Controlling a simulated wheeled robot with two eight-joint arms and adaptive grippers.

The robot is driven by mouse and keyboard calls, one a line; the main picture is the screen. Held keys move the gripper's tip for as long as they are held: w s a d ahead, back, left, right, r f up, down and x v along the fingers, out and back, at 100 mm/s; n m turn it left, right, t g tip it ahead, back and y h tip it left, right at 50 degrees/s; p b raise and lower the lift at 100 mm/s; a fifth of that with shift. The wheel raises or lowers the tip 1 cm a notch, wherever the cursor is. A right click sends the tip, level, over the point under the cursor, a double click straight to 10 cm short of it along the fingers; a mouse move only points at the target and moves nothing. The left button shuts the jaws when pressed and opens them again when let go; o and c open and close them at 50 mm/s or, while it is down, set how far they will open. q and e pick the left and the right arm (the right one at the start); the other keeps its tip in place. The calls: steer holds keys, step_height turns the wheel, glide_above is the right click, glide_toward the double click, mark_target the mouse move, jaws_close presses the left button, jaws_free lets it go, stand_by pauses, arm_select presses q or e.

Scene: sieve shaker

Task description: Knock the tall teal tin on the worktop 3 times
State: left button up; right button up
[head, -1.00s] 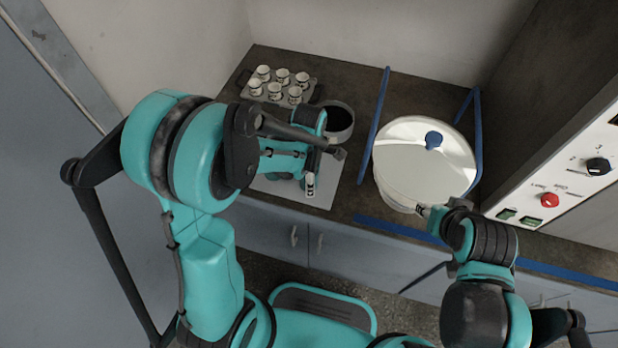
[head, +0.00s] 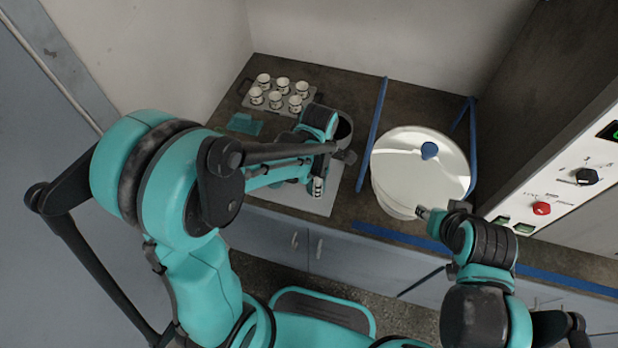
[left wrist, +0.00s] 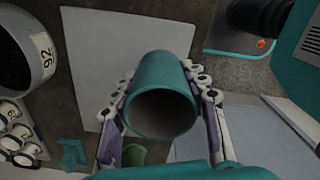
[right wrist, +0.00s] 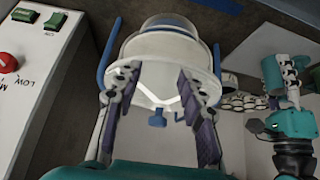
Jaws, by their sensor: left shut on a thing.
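The tall teal tin (left wrist: 158,66) stands between the fingers of my left gripper (left wrist: 156,78) in the left wrist view, its dark open mouth towards the camera. The gripper is shut on its sides. In the right wrist view the tin (right wrist: 271,72) shows at the right, with white fingers beside it. In the head view my left arm hides most or all of it. I cannot tell whether its base touches the grey mat (head: 322,206) on the worktop (head: 345,205). My right gripper (right wrist: 157,80) is open and empty in front of the white shaker drum (head: 418,170).
Several small cups stand on a tray (head: 310,98) at the back left. A dark pot marked 92 (left wrist: 42,58) is near the tin. A flat teal thing (head: 243,123) lies left of the arm. Blue bars (head: 372,130) flank the shaker; a control panel (head: 560,190) is at right.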

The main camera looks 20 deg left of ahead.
mark_target(309, 189)
arm_select(q)
steer(key=s+d+r+p, duration=0.2)
steer(key=s+d+r, duration=0.25)
steer(key=d, duration=0.25)
steer(key=w+a+f, duration=0.1)
steer(key=w+a, duration=0.1)
steer(key=a, duration=0.1)
steer(key=w+a+f+b, duration=0.1)
steer(key=w+a+f, duration=0.1)
steer(key=a, duration=0.1)
steer(key=w+a+f, duration=0.1)
steer(key=w+a, duration=0.1)
steer(key=a, duration=0.1)
steer(key=shift+a+f+b, duration=0.1)
steer(key=shift+f+b, duration=0.05)
steer(key=shift+b, duration=0.2)
steer(key=shift+a+f, duration=0.2)
steer(key=shift+f+b, duration=1.1)
steer(key=shift+f, duration=0.2)
steer(key=shift+f, duration=0.1)
step_height(309, 189, down, 4)
steer(key=b, duration=0.3)
steer(key=shift+b, duration=0.4)
steer(key=shift+c, duration=0.6)
steer(key=shift+f, duration=0.1)
steer(key=shift+c, duration=0.2)
steer(key=shift+s+d+r, duration=0.1)
steer(key=shift+s+r, duration=0.1)
steer(key=shift+s, duration=0.05)
jaws_close()
